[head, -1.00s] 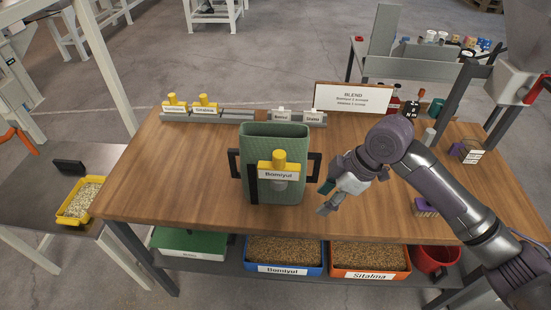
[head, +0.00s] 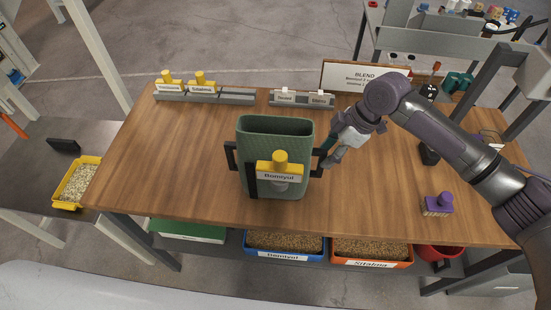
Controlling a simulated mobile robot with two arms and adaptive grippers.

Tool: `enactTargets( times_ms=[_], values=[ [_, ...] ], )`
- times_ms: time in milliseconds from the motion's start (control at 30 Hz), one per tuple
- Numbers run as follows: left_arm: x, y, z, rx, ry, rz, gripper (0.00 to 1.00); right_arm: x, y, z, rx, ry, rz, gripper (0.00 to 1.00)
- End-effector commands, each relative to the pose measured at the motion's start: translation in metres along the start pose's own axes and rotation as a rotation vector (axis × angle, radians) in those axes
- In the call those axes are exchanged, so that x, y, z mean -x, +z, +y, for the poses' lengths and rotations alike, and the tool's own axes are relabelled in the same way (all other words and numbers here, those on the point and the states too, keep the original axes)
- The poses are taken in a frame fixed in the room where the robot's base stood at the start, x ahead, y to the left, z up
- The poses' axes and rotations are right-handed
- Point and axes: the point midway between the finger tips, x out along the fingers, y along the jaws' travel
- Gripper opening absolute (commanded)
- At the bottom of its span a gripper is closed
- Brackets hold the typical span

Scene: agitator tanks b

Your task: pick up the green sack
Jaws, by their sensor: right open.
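The green sack (head: 258,140) stands upright and open-topped on the wooden table. It has a dark handle on each side and a yellow tag reading "Bomiyul" (head: 279,170) on its front. My right gripper (head: 326,157) is open at the sack's right handle (head: 318,163). The fingers overlap the handle in the head view, and I cannot tell whether they touch it. My left gripper is not in view.
Racks with yellow and white tags (head: 204,94) and a "BLEND" sign (head: 364,79) stand along the table's back. A purple-handled brush (head: 438,204) lies at the right. Labelled grain bins (head: 285,255) sit on the shelf below. The table's left part is clear.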

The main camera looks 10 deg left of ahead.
Motion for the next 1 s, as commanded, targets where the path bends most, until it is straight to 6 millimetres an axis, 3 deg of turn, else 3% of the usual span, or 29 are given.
enactTargets(
  times_ms=[100, 200, 400, 667, 700, 1000],
  values=[
    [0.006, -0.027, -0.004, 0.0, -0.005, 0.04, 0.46, -0.008, -0.001, -0.002, 0.0, -0.004, 0.0, 0.48],
    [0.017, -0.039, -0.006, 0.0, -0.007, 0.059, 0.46, -0.021, -0.001, -0.004, 0.0, -0.005, -0.001, 0.48],
    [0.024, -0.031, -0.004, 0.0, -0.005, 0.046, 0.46, -0.049, 0.0, -0.004, 0.0, -0.002, 0.001, 0.48],
    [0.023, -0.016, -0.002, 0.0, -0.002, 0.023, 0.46, -0.054, 0.001, -0.004, 0.001, 0.0, 0.0, 0.48],
    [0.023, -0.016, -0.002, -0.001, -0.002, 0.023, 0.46, -0.054, 0.001, -0.004, 0.001, 0.0, 0.0, 0.46],
    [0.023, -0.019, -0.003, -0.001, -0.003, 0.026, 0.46, -0.053, 0.001, -0.004, 0.0, 0.0, 0.0, 0.0]
  ],
)
